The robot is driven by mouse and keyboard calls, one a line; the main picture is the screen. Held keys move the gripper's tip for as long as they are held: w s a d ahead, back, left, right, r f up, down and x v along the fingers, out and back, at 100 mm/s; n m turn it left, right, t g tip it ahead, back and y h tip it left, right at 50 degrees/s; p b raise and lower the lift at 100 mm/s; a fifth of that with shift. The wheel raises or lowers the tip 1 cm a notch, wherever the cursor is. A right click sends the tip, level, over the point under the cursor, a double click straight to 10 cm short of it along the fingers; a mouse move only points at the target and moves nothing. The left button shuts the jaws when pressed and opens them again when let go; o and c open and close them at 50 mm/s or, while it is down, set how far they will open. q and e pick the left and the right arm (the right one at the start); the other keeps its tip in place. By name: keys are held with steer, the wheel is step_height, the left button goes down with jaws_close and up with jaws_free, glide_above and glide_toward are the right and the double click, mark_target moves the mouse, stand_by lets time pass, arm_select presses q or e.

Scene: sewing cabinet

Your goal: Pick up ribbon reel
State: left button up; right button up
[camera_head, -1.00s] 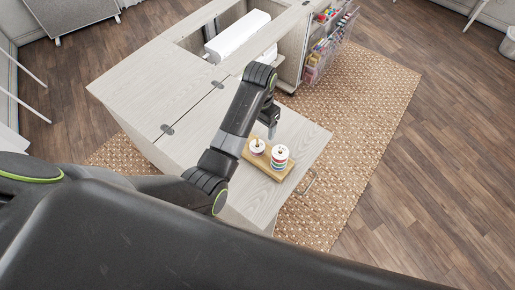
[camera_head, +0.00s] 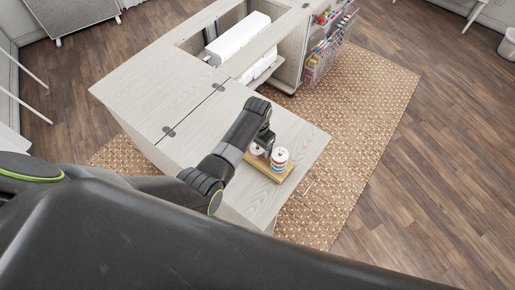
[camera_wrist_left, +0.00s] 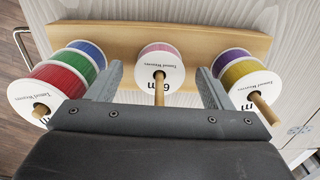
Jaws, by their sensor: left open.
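A wooden peg stand (camera_head: 264,166) holds ribbon reels on the cabinet top. In the left wrist view the stand (camera_wrist_left: 105,36) has three pegs. The middle peg carries a pink reel (camera_wrist_left: 160,66) with a white face. The left peg holds a stack of red, green and blue reels (camera_wrist_left: 68,70), and the right peg holds yellow and purple reels (camera_wrist_left: 240,78). My left gripper (camera_wrist_left: 160,76) is open, with one finger on each side of the pink reel and apparent gaps; contact cannot be told. In the head view my left gripper (camera_head: 265,145) partly hides the reels. My right gripper is out of view.
The pale wooden cabinet top (camera_head: 165,90) is clear left of the stand. A white sewing machine (camera_head: 238,38) sits in the cabinet opening behind. A thread rack (camera_head: 327,48) is on the cabinet's far side. A woven rug (camera_head: 365,120) lies below.

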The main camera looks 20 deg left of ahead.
arm_select(q)
steer(key=shift+f, duration=0.15)
steer(key=shift+c, duration=0.4)
steer(key=c, duration=1)
steer(key=shift+o, duration=0.2)
step_height(320, 180, up, 18)
steer(key=p, duration=0.1)
